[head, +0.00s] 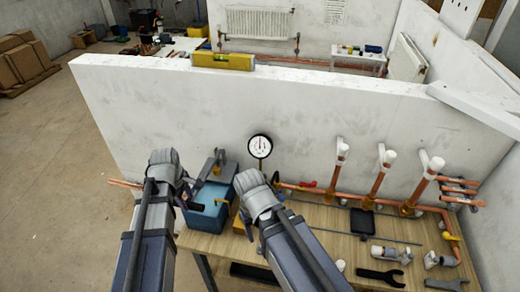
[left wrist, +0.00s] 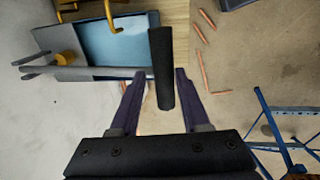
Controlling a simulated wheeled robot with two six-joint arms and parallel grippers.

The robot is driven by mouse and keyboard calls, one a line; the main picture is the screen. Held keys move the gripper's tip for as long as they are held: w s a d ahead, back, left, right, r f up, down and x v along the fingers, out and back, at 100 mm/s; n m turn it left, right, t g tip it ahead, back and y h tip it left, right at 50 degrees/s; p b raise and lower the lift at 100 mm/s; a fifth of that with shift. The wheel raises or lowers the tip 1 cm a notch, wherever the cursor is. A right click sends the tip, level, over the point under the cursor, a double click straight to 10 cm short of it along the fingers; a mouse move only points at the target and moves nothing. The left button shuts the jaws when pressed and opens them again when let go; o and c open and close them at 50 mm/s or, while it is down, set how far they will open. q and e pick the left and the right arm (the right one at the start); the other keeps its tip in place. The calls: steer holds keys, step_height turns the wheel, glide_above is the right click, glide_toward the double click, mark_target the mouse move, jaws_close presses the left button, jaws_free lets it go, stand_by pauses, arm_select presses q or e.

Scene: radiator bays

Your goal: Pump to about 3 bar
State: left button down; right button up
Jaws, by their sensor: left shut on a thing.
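The pump is a blue box (head: 206,208) at the left end of the wooden bench, with a grey lever above it. Its open blue tank (left wrist: 105,42) also shows in the left wrist view. My left gripper (left wrist: 160,78) is shut on the black handle grip (left wrist: 161,60), which stands between its two fingers. In the head view my left gripper (head: 188,188) is beside the pump's left side. A round white pressure gauge (head: 260,146) stands behind the bench; its reading is too small to tell. My right gripper (head: 276,184) is right of the pump, its fingers mostly hidden.
Copper pipes with white-capped valves (head: 380,172) stand along the wall at the right. A black wrench (head: 381,277) and metal valves (head: 392,255) lie on the bench (head: 330,215).

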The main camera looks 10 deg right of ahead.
arm_select(q)
steer(key=shift+w+d+f, duration=0.15)
steer(key=shift+w+f, duration=0.15)
steer(key=shift+f, duration=0.05)
steer(key=shift+g, duration=0.5)
steer(key=r+p, duration=0.1)
steer(key=w+r+p, duration=0.1)
steer(key=r+p, duration=0.3)
steer(key=shift+w+d+r, duration=0.1)
steer(key=shift+w+d, duration=0.15)
steer(key=shift+w, duration=0.1)
steer(key=shift+r+p, duration=0.3)
steer(key=shift+p, duration=0.05)
steer(key=c, duration=0.8)
jaws_free()
steer(key=shift+o, duration=1.2)
steer(key=shift+w+d+f, duration=0.1)
steer(key=shift+w+d, duration=0.05)
steer(key=shift+w, duration=0.1)
steer(key=shift+s+y, duration=0.15)
steer(key=shift+y, duration=0.15)
